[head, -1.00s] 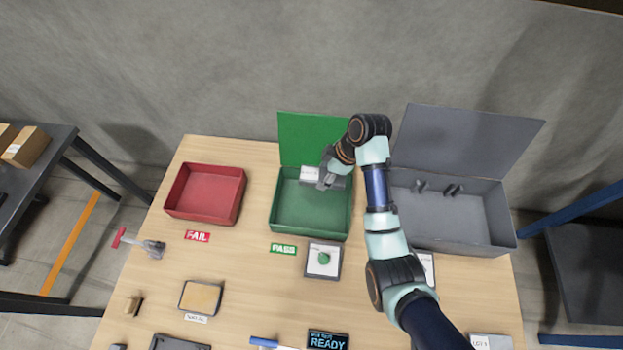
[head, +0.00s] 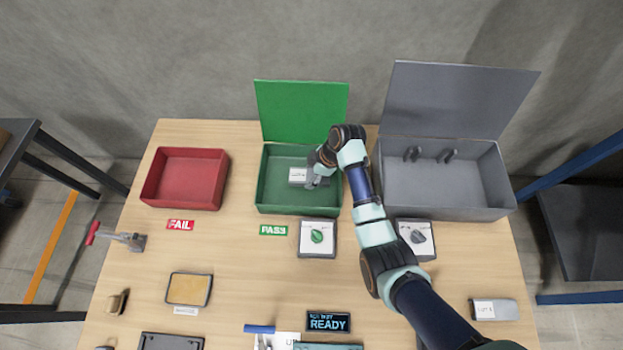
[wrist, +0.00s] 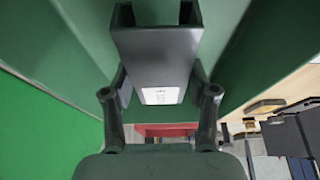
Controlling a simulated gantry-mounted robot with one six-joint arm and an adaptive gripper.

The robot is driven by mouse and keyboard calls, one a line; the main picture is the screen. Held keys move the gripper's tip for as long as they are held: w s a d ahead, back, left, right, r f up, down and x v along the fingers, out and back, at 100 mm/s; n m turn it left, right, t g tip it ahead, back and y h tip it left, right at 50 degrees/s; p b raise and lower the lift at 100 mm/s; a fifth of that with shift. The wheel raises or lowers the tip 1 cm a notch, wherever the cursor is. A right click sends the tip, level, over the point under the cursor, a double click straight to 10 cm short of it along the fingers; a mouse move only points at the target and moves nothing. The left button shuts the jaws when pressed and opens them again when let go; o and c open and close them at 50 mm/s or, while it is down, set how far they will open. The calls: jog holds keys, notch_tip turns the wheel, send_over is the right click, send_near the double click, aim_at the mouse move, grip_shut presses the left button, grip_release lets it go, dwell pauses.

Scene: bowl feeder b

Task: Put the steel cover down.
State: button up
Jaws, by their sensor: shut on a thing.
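The steel cover (head: 298,175) is a grey, channel-shaped piece with a white label. My gripper (head: 317,178) is shut on it and holds it within the outline of the green bin (head: 262,190). In the wrist view the cover (wrist: 155,55) sits between the two fingers of my gripper (wrist: 160,92), with green walls around it. I cannot tell whether the cover touches the bin's floor. The green lid (head: 302,110) stands open behind the bin.
A red bin (head: 186,180) is to the left and a grey open-lidded box (head: 440,205) holding dark parts to the right. PASS (head: 274,230) and FAIL (head: 180,225) labels lie in front. A unit with a green knob (head: 318,250) stands near the green bin's front.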

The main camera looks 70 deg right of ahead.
jog(key=shift+f+b, duration=0.8)
jog(key=shift+f, duration=1.15)
jog(key=shift+f, duration=0.2)
jog(key=o, duration=1.6)
jog(key=p+v, duration=0.5)
jog(key=v, duration=0.7)
jog(key=shift+a+r, duration=0.1)
jog(key=shift+r, duration=0.1)
